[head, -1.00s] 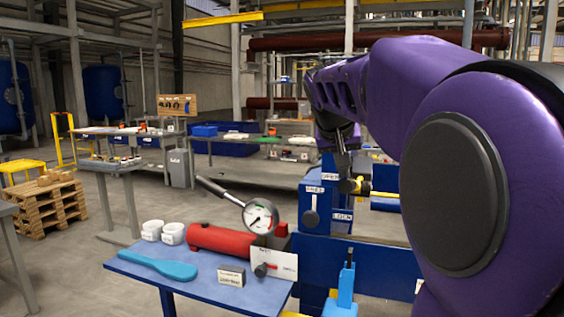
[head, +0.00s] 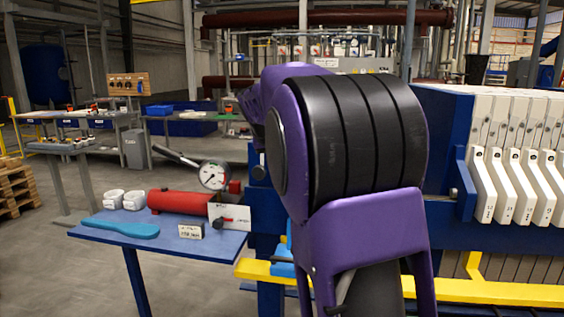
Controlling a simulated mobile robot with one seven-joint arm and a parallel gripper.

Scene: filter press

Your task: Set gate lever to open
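The gate lever does not show now. My purple and black arm (head: 345,150) fills the middle of the view and covers the place where the blue post with the labelled levers stood earlier. My gripper is hidden behind my own arm, so its fingers and anything in them cannot be seen. To the left, a white panel with a small dark-and-red knob (head: 229,218) stands on the blue side table (head: 165,243), beside the red pump cylinder (head: 176,201) with its round gauge (head: 213,175).
White filter plates (head: 515,185) hang in the blue press frame (head: 440,130) at the right. A yellow rail (head: 480,291) runs low across the front. Floor is clear at lower left.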

